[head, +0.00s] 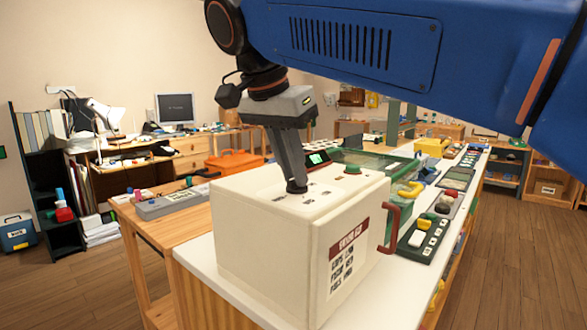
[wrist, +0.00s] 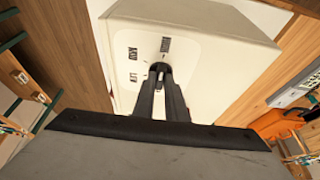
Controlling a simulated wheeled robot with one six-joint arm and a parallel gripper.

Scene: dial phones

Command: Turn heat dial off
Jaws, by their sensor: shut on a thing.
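A white box-shaped appliance (head: 265,255) stands on the white-topped bench, with a red handle (head: 391,228) on its right side and a label panel on its front. My gripper (head: 297,188) points down onto the appliance's top. Its fingers are shut on a small dark dial there, mostly hidden between them.
Behind the appliance is a green-framed glass case (head: 370,160). Dark panels with coloured knobs (head: 425,235) line the bench to the right. An orange case (head: 235,163) and a grey device (head: 170,203) lie on the wooden table at left. My blue arm spans the upper right.

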